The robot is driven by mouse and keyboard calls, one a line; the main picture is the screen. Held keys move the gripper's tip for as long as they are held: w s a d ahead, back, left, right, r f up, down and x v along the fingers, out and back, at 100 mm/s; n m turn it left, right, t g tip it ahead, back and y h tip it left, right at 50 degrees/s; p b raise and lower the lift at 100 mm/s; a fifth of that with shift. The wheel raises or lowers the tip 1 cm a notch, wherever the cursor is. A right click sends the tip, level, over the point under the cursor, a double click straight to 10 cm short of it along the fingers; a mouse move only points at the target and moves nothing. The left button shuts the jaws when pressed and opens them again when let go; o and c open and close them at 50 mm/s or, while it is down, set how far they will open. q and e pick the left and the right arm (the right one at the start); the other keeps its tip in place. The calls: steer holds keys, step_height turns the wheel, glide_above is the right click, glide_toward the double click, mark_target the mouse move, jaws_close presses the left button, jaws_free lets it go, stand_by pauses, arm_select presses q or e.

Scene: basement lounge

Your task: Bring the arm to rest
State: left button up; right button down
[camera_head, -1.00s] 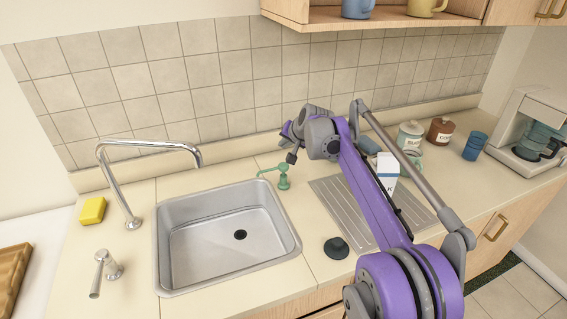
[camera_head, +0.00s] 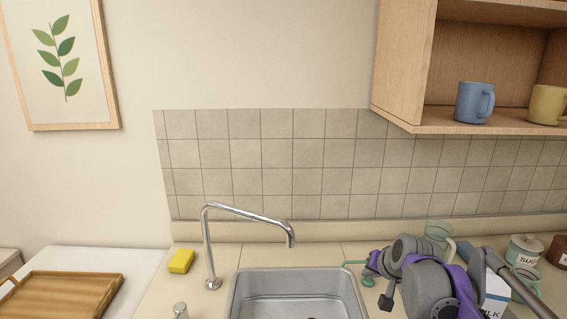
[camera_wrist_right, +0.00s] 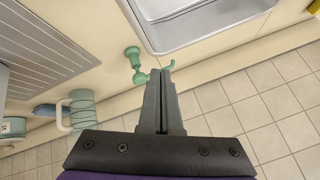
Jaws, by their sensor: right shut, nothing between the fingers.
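My right arm, purple and grey, comes into the head view at the lower right. Its gripper (camera_head: 386,301) is to the right of the sink, over the counter. In the right wrist view the two dark fingers (camera_wrist_right: 165,73) are together with nothing between them. My left gripper is not in view.
The steel sink (camera_head: 240,292) and tall faucet (camera_head: 208,250) are left of my arm, with a yellow sponge (camera_head: 181,261) beyond. A milk carton (camera_head: 495,298) and sugar jar (camera_head: 524,249) stand to the right. A cabinet (camera_head: 400,60) with mugs hangs above.

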steer(key=s+a+f+n, duration=0.1)
steer(key=s+f, duration=0.4)
steer(key=s, duration=0.5)
steer(key=s+a+f+n+g, duration=0.1)
steer(key=s+f, duration=0.4)
steer(key=s, duration=0.6)
steer(key=s+a+f+n+g+h, duration=0.1)
steer(key=s+f, duration=0.4)
steer(key=s, duration=0.5)
steer(key=shift+s+a+f+n+p, duration=0.15)
steer(key=shift+a+n+p, duration=0.3)
steer(key=shift+a+n, duration=0.55)
steer(key=shift+d, duration=0.1)
